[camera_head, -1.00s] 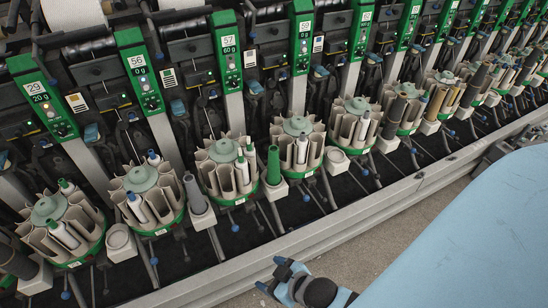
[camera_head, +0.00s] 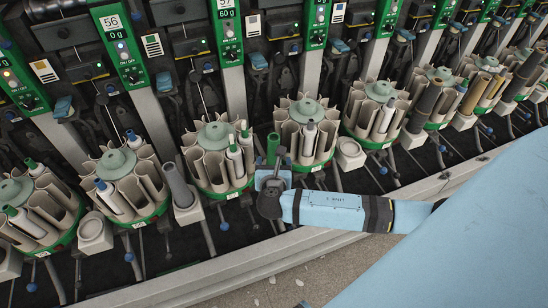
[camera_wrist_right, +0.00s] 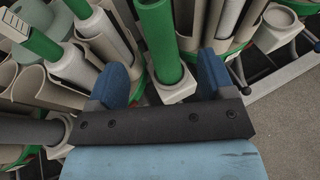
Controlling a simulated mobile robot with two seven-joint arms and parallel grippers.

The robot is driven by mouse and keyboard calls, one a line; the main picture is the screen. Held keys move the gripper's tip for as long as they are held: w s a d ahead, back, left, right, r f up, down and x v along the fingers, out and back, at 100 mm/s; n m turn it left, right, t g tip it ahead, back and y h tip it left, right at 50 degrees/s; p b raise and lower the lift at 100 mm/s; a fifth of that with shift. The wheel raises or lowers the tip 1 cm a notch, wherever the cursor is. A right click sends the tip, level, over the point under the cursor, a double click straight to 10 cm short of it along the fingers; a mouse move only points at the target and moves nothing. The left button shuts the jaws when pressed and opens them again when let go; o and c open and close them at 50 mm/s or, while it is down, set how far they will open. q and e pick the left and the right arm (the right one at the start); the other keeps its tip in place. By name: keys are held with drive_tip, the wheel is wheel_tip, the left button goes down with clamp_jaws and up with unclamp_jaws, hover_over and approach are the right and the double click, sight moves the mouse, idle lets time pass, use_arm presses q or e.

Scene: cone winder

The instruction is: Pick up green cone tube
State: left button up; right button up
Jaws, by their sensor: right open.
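The green cone tube (camera_head: 273,147) stands upright in front of the winder, its lower part hidden by my right gripper (camera_head: 273,178) in the head view. In the right wrist view the green cone tube (camera_wrist_right: 160,40) stands on a pale square holder (camera_wrist_right: 176,90). The blue fingers of my right gripper (camera_wrist_right: 161,72) are open, one on each side of the tube in the picture, with gaps on both sides. I cannot tell how far the tube reaches between them. My left gripper is not in view.
Round magazines (camera_head: 216,160) with grey and green-tipped tubes flank the green tube closely. A grey tube (camera_head: 175,185) stands on a holder to the left. The machine's front rail (camera_head: 215,275) runs below; open floor (camera_head: 330,268) lies before it.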

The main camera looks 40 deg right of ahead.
sight(274, 151)
drive_tip(key=x, duration=0.9)
drive_tip(key=shift+w+d+f, duration=0.1)
drive_tip(key=shift+w+f, duration=0.15)
drive_tip(key=shift+w, duration=0.05)
drive_tip(key=c, duration=1)
